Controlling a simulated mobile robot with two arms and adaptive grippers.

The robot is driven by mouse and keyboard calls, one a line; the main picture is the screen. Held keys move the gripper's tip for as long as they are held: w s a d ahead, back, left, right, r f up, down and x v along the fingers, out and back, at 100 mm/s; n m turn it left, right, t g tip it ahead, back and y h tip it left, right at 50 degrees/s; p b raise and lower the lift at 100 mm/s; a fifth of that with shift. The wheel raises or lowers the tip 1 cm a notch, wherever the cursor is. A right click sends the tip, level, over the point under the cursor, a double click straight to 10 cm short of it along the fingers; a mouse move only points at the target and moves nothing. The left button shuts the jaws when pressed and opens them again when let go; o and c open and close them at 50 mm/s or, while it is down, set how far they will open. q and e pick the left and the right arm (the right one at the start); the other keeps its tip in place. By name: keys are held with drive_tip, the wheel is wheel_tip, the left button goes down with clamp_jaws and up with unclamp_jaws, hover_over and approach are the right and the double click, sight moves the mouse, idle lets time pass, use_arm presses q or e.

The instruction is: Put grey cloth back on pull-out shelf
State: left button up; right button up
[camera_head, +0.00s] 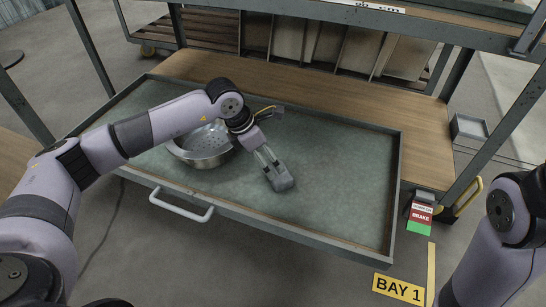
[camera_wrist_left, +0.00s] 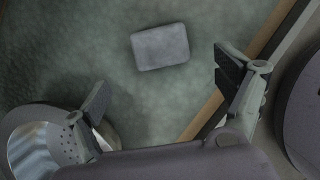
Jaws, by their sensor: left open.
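The grey cloth (camera_head: 282,181) is a small folded block. It appears to lie flat on the green surface of the pull-out shelf (camera_head: 345,195). In the left wrist view the cloth (camera_wrist_left: 160,46) is ahead of my left gripper (camera_wrist_left: 162,85), roughly between the lines of its two fingers, with shelf surface showing around it. My left gripper (camera_head: 267,160) is open and empty, pointing down at the cloth; whether a fingertip touches it I cannot tell. My right gripper is out of view; only part of the right arm shows.
A metal colander (camera_head: 203,158) stands on the shelf left of the cloth, close to my left arm; it also shows in the wrist view (camera_wrist_left: 50,145). The shelf has raised rims and a white front handle (camera_head: 180,207). Its right part is clear.

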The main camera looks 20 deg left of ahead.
use_arm(q)
drive_tip(key=shift+p+v, duration=0.3)
drive_tip(key=shift+v, duration=0.8)
